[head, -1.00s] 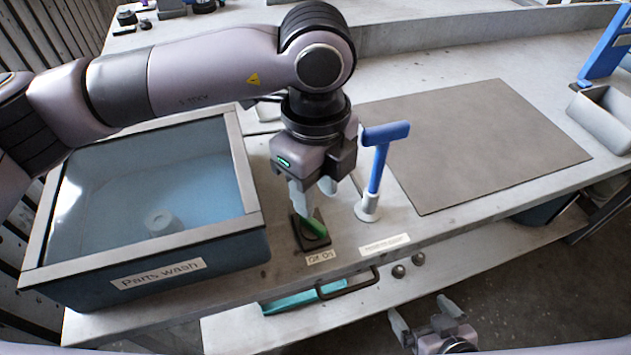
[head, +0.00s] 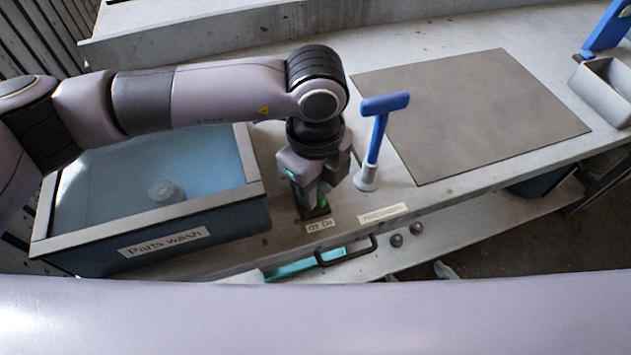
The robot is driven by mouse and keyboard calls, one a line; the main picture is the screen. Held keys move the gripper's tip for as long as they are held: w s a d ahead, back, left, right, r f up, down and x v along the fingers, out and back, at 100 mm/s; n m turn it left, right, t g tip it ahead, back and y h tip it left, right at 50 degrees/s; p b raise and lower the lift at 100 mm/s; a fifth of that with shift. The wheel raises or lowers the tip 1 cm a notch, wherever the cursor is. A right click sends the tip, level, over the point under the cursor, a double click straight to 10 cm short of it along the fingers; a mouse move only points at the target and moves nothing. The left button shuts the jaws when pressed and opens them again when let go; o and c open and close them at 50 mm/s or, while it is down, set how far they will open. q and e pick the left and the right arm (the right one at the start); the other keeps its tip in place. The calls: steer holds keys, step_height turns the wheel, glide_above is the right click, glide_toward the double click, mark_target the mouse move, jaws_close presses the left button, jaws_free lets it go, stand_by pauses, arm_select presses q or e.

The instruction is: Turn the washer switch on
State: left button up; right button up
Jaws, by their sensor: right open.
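The washer switch (head: 316,214) is a dark square plate with a green rocker, set on the bench top just right of the parts-wash tank (head: 258,222). An "Off On" label (head: 320,224) lies in front of it. My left gripper (head: 314,200) points down right at the switch, its fingers overlapping the green rocker. The fingers hide much of the rocker, so I cannot tell its tilt, whether they touch it, or how far apart they are. My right gripper (head: 443,270) shows only its fingertips, open and empty, below the bench's front edge.
A blue-handled lever (head: 377,150) on a pale base stands close right of the switch. A brown mat (head: 470,115) lies further right, with a grey bin (head: 603,92) beyond. A drawer handle (head: 347,252) and round knobs sit below the front edge.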

arm_select(q)
jaws_close()
